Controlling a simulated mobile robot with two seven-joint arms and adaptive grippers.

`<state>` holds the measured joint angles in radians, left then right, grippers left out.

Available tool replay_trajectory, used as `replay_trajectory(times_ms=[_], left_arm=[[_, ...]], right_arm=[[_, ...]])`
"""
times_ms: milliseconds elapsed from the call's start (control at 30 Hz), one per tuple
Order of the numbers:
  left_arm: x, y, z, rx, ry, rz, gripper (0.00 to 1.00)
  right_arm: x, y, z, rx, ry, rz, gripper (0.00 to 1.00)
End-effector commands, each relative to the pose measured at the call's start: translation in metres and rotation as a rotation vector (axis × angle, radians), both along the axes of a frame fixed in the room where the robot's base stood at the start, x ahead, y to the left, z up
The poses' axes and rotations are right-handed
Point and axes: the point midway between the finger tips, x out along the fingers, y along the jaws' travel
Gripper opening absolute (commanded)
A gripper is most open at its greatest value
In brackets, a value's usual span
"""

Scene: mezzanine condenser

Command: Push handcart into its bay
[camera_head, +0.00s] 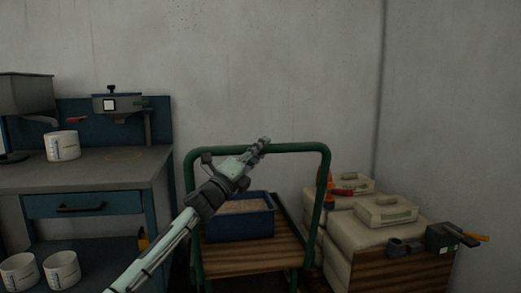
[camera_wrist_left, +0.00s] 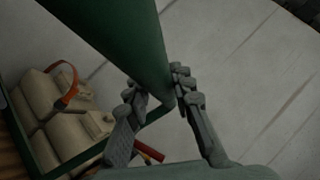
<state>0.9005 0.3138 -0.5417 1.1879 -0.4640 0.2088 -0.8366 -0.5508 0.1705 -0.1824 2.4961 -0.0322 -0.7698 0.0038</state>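The handcart (camera_head: 246,261) has a wooden deck and a green tube handle (camera_head: 190,215). It stands between a workbench and a stack of pale sacks. A blue crate (camera_head: 240,226) filled with pale material rests on its deck. My left gripper (camera_head: 262,146) is at the top bar of the handle. In the left wrist view its two fingers (camera_wrist_left: 160,94) lie against both sides of the green handle (camera_wrist_left: 125,40) and look shut on it. The cart's wheels are out of view. I cannot make out a marked bay. My right gripper is not in view.
The workbench (camera_head: 87,204) with a drawer and white buckets (camera_head: 62,146) stands at left. Pale sacks (camera_head: 350,232), an orange item (camera_head: 324,184) and a wooden box (camera_head: 408,271) with tools stand close at right. A concrete wall (camera_head: 270,75) is behind.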

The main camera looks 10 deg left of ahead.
Motion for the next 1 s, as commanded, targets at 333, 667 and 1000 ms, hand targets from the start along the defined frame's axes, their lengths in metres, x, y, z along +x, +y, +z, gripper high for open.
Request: replay_trajectory(times_ms=[333, 667, 1000], left_arm=[[0.002, 0.003, 0.002, -0.002, 0.0, 0.007, 0.44], [-0.015, 0.014, -0.008, 0.001, 0.001, 0.008, 0.44], [-0.07, 0.048, -0.036, 0.0, 0.001, 0.007, 0.44]], right_arm=[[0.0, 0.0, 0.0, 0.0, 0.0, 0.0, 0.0], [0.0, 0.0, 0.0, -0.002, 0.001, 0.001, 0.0], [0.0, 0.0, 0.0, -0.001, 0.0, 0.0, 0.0]])
